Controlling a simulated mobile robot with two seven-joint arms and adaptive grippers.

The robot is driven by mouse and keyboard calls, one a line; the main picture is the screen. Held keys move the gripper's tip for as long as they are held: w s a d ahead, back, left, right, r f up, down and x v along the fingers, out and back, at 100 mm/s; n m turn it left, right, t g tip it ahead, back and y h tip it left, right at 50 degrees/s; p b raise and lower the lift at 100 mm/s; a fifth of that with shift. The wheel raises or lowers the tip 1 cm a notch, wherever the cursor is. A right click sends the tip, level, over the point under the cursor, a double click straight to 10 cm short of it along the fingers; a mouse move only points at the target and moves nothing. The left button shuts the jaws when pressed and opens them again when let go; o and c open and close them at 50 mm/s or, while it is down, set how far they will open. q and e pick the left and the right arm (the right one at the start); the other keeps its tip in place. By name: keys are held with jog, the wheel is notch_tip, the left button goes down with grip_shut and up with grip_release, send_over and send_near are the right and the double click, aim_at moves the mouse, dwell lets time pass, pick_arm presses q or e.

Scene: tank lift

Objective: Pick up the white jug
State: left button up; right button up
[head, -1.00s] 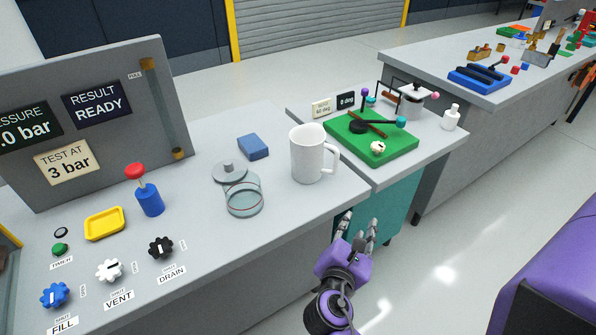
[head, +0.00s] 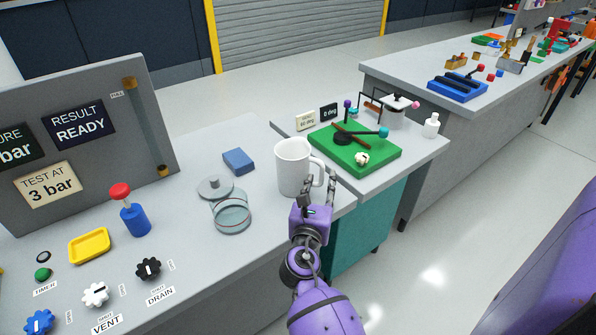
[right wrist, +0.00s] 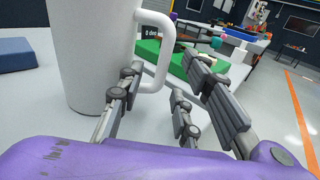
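The white jug (head: 292,167) stands upright on the grey bench near its right edge, handle toward the right. My right gripper (head: 319,183) is at the handle side of the jug, low and close to the bench edge. In the right wrist view the jug (right wrist: 88,50) fills the upper left, and its handle (right wrist: 155,88) lies ahead, between the lines of the spread fingers. The right gripper (right wrist: 165,72) is open, with one finger close to the jug body. I cannot tell whether it touches. My left gripper is not in view.
A glass cylinder (head: 231,215), a grey lid (head: 214,188) and a blue block (head: 238,161) lie left of the jug. A green board (head: 374,157) on the adjoining bench is behind right. Valve knobs and a gauge panel (head: 90,80) stand further left.

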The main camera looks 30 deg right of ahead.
grip_shut()
jog(key=shift+r, duration=0.15)
dwell(0.6)
